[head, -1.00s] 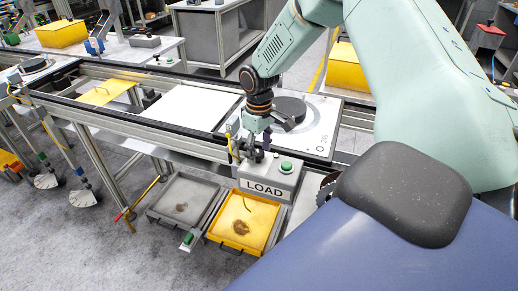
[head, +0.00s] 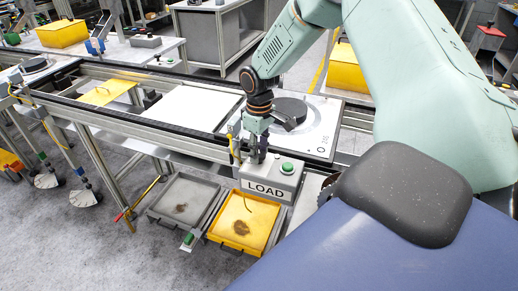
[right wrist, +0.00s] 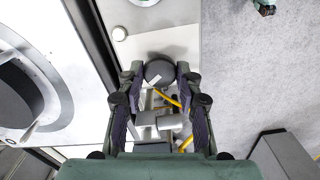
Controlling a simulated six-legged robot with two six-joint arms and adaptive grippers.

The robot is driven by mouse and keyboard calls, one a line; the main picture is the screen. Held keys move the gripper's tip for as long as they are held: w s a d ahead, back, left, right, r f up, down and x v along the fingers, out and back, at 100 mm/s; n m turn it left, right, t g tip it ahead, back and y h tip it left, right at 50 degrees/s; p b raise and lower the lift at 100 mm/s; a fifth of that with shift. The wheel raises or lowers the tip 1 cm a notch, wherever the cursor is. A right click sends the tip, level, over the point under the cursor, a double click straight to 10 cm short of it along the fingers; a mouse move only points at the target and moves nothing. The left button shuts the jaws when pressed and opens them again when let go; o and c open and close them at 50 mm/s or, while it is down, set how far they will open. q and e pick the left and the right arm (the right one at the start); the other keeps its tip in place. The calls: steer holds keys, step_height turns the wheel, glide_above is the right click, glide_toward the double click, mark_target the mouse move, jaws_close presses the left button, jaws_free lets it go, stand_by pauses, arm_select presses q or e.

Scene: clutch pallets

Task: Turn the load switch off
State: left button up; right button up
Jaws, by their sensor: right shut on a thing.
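The load switch box (head: 276,181) is a grey box with a LOAD label on its front and a green button (head: 287,167) on top. My right gripper (head: 256,156) points down at the left part of the box top. In the right wrist view, my right gripper (right wrist: 159,78) is shut on the load switch, whose dark round knob (right wrist: 158,70) sits between the fingertips. The fingers hide most of the switch in the head view, and I cannot tell its turn position. My left gripper is not in view.
A grey tray (head: 158,218) and a yellow tray (head: 214,236) lie below the box. A conveyor frame (head: 150,135) with a white plate (head: 325,130) bearing a dark disc (head: 290,109) stands behind it. A yellow cable (right wrist: 186,144) runs near the fingers.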

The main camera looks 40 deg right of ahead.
steer(key=shift+s+n+p, duration=0.15)
steer(key=shift+n+p, duration=0.4)
steer(key=shift+n, duration=0.55)
steer(key=n, duration=0.2)
steer(key=shift+n+p, duration=0.35)
steer(key=shift+n, duration=0.05)
steer(key=n, duration=0.3)
steer(key=shift+n, duration=1.6)
steer(key=o, duration=1.2)
steer(key=shift+c, duration=0.2)
